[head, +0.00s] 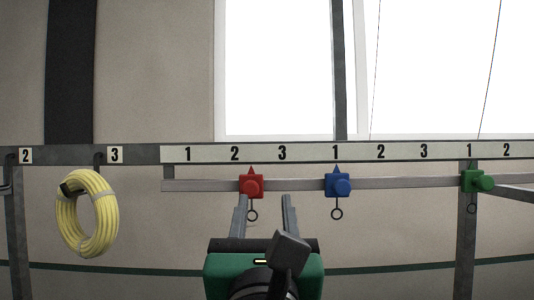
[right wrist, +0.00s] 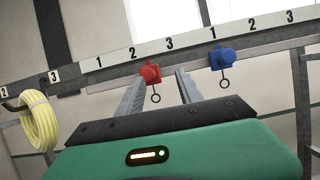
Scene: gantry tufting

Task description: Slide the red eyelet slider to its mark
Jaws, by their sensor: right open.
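The red eyelet slider (head: 251,186) sits on the grey rail (head: 205,185), its pointer a little right of the first "2" on the number strip (head: 210,154). A ring hangs below it. It also shows in the right wrist view (right wrist: 150,74). My right gripper (head: 264,198) is open and empty, with its fingers pointing up toward the rail. In the head view its left fingertip is just below the red slider and its right fingertip is to the right of it. I cannot tell whether the left finger touches the slider. My left gripper is not in view.
A blue slider (head: 338,185) sits on the rail under a "1", and a green slider (head: 474,181) sits farther right under another "1"; both have hanging rings. A coiled yellow hose (head: 87,213) hangs at the left. The rail is clear between red and blue.

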